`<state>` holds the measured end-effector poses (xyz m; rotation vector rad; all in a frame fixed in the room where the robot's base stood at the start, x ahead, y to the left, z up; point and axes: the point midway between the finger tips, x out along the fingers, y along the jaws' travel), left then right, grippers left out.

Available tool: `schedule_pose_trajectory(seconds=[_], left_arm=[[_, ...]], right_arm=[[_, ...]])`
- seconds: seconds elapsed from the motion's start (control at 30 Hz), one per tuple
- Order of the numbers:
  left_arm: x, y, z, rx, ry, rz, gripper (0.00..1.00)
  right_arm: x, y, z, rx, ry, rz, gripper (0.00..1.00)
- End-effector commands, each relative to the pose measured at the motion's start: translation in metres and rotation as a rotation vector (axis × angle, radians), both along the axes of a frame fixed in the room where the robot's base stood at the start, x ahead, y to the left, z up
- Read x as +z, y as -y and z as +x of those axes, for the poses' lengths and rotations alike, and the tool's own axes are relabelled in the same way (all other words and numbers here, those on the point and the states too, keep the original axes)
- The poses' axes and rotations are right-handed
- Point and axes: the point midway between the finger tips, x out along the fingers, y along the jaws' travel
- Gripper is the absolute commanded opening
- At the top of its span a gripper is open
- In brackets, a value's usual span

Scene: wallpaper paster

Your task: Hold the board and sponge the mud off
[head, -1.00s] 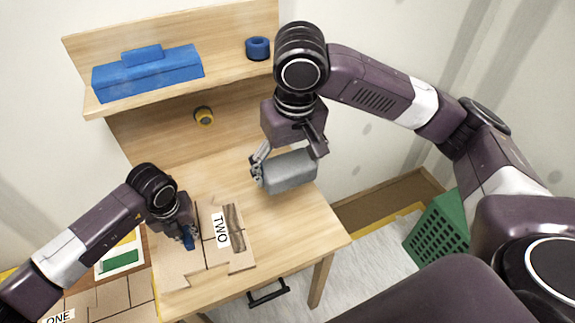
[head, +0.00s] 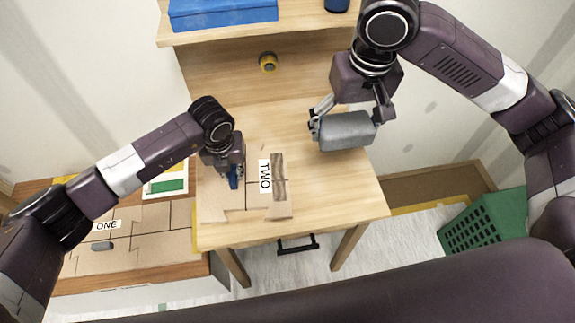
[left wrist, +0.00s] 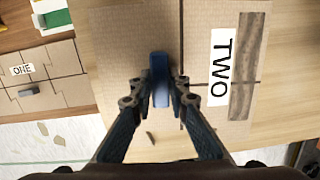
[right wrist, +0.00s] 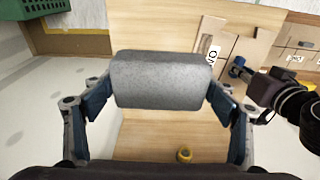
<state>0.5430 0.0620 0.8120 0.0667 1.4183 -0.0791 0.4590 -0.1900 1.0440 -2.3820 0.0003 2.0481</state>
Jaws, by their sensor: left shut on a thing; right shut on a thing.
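The board (head: 222,207) is a tan panel lying on the wooden table, with a white "TWO" label. A brown mud streak (head: 279,178) runs beside the label; it also shows in the left wrist view (left wrist: 247,65). My left gripper (head: 234,174) is shut on the blue handle (left wrist: 160,75) standing on the board, left of the label. My right gripper (head: 350,118) is shut on the ends of a grey sponge (head: 347,131), which fills the middle of the right wrist view (right wrist: 160,80). The sponge is over the table's right part, apart from the board and mud.
A lower surface at left carries panels labelled "ONE" (head: 106,225) and a grey piece (head: 103,246). A shelf (head: 300,25) with a blue box (head: 222,14) rises behind. A yellow-rimmed round item (head: 268,62) sits below it. A green basket (head: 480,222) stands right.

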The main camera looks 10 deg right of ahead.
Motion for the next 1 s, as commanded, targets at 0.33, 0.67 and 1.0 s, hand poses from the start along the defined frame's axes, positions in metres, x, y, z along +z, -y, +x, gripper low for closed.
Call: schedule_pose_trajectory(seconds=[0.33,0.67,1.0], left_arm=[[-0.002,0.000,-0.002,-0.001,-0.005,0.001,0.00],[-0.002,0.000,-0.002,-0.001,-0.006,0.001,0.00],[-0.003,0.000,-0.003,-0.001,-0.007,0.002,0.00]], right_arm=[[-0.052,-0.046,0.007,0.024,-0.019,0.002,0.54],[-0.131,-0.123,0.001,0.075,-0.009,-0.001,0.54],[-0.144,-0.137,-0.002,0.086,0.001,-0.003,0.54]])
